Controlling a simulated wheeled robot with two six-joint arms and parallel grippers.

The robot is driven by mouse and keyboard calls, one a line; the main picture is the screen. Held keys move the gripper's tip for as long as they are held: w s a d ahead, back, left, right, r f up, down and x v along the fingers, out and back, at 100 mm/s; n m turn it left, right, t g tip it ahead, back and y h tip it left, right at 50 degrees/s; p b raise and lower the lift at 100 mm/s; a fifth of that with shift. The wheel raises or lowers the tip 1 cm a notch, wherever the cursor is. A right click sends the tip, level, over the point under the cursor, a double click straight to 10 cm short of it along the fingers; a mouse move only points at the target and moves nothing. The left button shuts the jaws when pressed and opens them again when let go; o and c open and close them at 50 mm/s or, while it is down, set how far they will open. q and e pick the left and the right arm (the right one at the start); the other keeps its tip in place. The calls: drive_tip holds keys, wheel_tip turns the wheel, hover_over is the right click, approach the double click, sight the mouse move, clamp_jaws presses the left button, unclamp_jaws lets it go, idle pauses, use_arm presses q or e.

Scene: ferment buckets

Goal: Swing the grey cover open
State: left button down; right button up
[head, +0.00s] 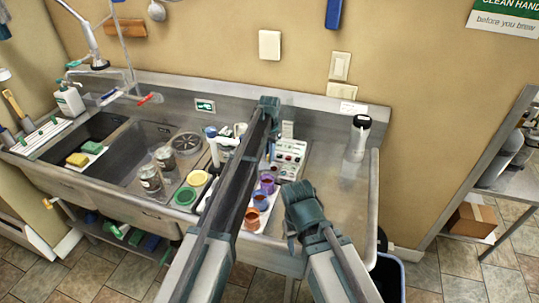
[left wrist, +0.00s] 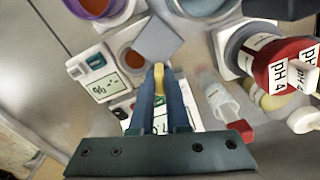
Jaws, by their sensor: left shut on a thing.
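In the left wrist view the grey cover (left wrist: 156,38) is a flat square plate beside a small white meter (left wrist: 91,62) with a display. Part of a round reddish-brown well (left wrist: 127,62) shows next to the cover, which seems tilted off it. My left gripper (left wrist: 159,76) is shut on a small yellow tab at the cover's near edge. In the head view my left gripper (head: 268,104) is over the steel counter, and its arm hides the meter and cover. My right gripper (head: 304,206) hangs by the counter's front edge; its jaws are not clear.
Near the fingers are a red-capped pH 4 bottle (left wrist: 285,62), a clear vial (left wrist: 222,100) and a purple cup (left wrist: 92,6). Colored cups (head: 261,199) and a button box (head: 289,156) stand on the counter (head: 335,190). The sink lies left; counter at right is mostly clear.

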use_arm(q)
drive_tip(key=shift+m, duration=0.4)
drive_tip(key=c, duration=0.9)
unclamp_jaws()
wheel_tip(320, 180, up, 14)
drive_tip(key=p, duration=1.4)
drive_tip(key=shift+f, duration=0.15)
